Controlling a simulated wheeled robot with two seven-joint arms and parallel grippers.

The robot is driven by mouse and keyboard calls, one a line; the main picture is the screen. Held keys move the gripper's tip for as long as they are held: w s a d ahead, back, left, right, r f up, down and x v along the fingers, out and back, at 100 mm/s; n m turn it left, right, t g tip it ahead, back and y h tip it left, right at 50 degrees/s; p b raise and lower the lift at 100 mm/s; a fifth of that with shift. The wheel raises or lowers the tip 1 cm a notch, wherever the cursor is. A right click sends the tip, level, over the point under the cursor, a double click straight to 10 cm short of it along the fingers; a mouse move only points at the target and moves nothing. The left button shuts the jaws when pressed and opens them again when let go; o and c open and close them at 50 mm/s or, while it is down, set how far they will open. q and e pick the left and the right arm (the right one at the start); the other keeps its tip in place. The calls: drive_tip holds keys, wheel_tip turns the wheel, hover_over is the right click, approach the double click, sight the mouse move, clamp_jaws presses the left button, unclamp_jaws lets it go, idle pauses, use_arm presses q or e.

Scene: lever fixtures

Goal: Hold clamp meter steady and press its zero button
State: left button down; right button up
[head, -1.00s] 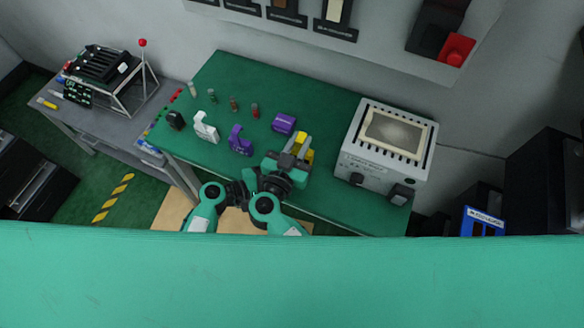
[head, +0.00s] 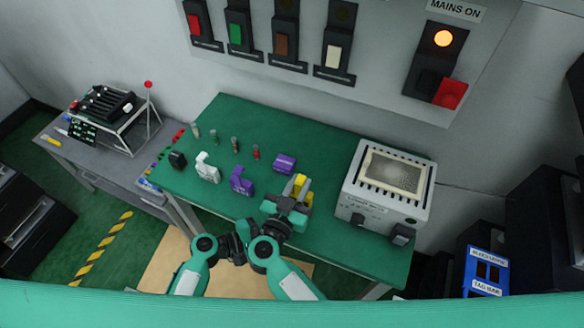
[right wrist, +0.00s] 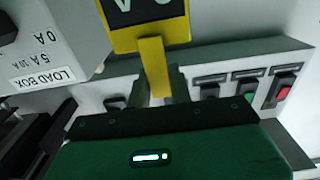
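A yellow meter-like thing (head: 303,184) stands on the green table just beyond my right gripper (head: 288,202); I take it for the clamp meter. In the right wrist view, the yellow stem (right wrist: 153,66) rises to a dark face with white letters, cut off at the top edge. My right gripper's grey fingers (right wrist: 160,92) flank the lower end of the stem; whether they press on it is unclear. No zero button can be made out. My left arm ends in dark wrist parts beside my right arm, and its fingers cannot be made out.
White (head: 207,168) and purple (head: 241,181) clamp-shaped pieces, a purple block (head: 285,163) and a black piece (head: 178,160) stand left of the gripper. The load box (head: 384,187) stands at right. Behind is a wall panel with switches and a lit lamp (head: 443,39).

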drive_tip(key=o, duration=0.4)
drive_tip(key=shift+s, duration=0.1)
